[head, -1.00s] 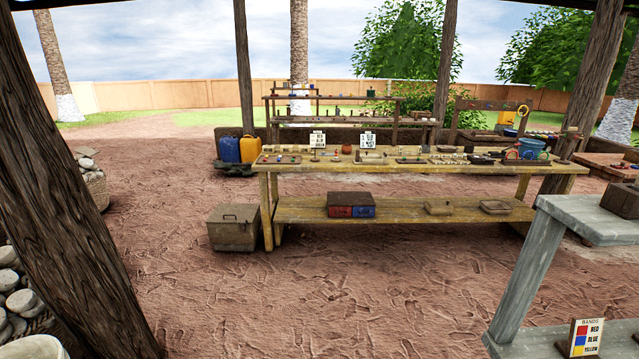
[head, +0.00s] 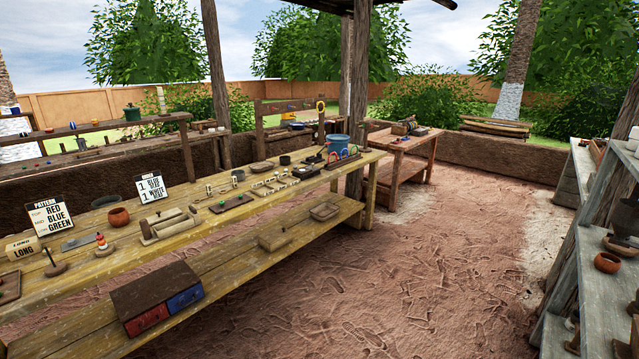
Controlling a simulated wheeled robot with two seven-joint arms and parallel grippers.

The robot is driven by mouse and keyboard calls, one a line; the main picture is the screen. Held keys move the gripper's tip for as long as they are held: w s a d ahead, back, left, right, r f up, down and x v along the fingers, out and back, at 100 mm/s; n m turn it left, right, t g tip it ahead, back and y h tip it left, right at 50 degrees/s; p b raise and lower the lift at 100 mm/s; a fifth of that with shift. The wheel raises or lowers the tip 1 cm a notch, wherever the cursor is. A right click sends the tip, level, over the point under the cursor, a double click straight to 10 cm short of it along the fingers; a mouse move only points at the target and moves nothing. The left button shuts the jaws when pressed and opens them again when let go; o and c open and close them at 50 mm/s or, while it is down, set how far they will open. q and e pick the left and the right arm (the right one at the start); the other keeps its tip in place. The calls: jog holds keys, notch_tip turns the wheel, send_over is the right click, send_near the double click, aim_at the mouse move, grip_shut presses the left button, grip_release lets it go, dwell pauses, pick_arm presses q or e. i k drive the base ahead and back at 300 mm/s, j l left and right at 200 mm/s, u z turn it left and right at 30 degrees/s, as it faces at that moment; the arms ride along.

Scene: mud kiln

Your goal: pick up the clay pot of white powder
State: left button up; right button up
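A small round terracotta clay pot (head: 119,218) stands upright on the long wooden table (head: 175,232), in front of two sign cards. Another small orange-brown clay pot (head: 607,263) sits on the grey shelf unit at the right edge. I cannot make out white powder in either pot; their contents are too dark and small to tell. Neither of my grippers is in the head view.
A box with red and blue drawers (head: 157,298) sits on the table's lower shelf. A blue bucket (head: 338,145) stands at the table's far end. A wooden post (head: 355,90) rises behind it. Open dirt floor (head: 400,270) lies between the table and the grey shelves (head: 590,230).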

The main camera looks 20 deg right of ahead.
aim_at(605, 262)
jog(key=i+l+z, duration=0.3)
jog(key=z, duration=0.15)
jog(key=i+l+z, duration=0.15)
jog(key=i+z, duration=0.75)
jog(key=i+j+z, duration=0.25)
jog(key=i+z, duration=0.2)
jog(key=i+j+z, duration=0.45)
jog(key=i+l, duration=0.05)
jog(key=l, duration=0.05)
